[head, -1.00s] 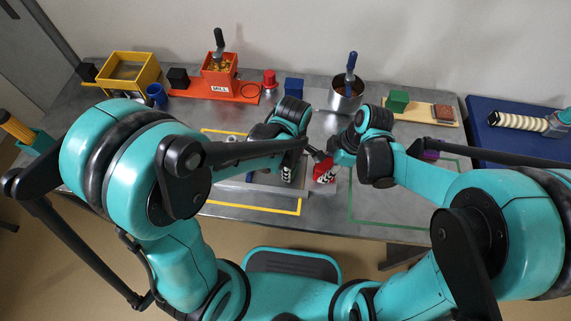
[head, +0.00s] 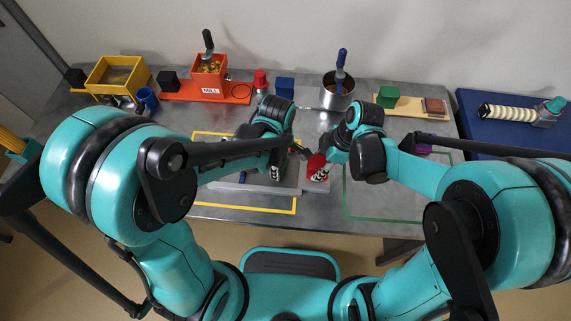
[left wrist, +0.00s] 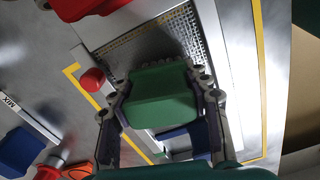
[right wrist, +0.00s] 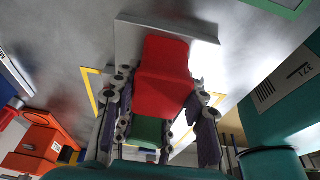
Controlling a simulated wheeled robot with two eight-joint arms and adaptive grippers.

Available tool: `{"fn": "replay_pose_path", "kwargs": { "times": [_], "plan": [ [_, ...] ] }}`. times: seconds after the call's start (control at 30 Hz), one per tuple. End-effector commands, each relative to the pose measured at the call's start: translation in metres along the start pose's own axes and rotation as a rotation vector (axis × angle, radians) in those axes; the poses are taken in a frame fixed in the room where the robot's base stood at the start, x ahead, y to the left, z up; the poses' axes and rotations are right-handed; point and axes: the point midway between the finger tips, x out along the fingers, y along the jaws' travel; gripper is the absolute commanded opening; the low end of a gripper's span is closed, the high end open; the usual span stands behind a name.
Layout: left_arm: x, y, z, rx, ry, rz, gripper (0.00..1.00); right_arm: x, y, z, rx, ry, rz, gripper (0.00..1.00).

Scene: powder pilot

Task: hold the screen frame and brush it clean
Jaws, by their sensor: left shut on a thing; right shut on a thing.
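My left gripper (head: 278,172) is shut on a green block-shaped grip (left wrist: 162,97). A metal screen (left wrist: 185,38) with fine mesh lies beyond the grip in the left wrist view; it looks joined to the grip, though the joint is hidden. My right gripper (head: 318,172) is shut on a red piece (right wrist: 164,72), apparently the brush handle. The red piece (head: 315,165) also shows in the head view, just right of my left gripper. The bristles are not clearly visible, and I cannot tell whether they touch the mesh.
Yellow tape (head: 245,205) outlines the work area and green tape (head: 385,218) marks an area to its right. Behind stand a yellow box (head: 118,78), an orange mill (head: 208,78), a blue block (head: 285,88) and a metal pot (head: 337,92). A blue mat (head: 500,135) lies right.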

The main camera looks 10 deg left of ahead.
Motion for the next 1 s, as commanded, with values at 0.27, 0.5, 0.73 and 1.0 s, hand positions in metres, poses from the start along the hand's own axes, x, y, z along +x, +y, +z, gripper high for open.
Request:
{"fn": "replay_pose_path", "kwargs": {
  "times": [0.27, 0.5, 0.73, 1.0],
  "plan": [
    [-0.002, -0.005, -0.021, -0.002, 0.002, -0.001, 0.00, 0.000, 0.000, 0.003, 0.003, -0.008, 0.001, 0.00],
    [-0.002, -0.004, -0.020, 0.000, 0.001, 0.000, 0.00, 0.000, 0.000, 0.003, 0.003, -0.007, 0.001, 0.00],
    [-0.001, -0.001, -0.007, 0.002, 0.001, -0.001, 0.00, 0.000, 0.000, 0.002, 0.003, -0.007, 0.001, 0.00],
    [0.001, 0.002, 0.009, 0.000, 0.000, 0.000, 0.00, 0.000, 0.000, 0.002, 0.002, -0.006, 0.001, 0.00]
  ]
}}
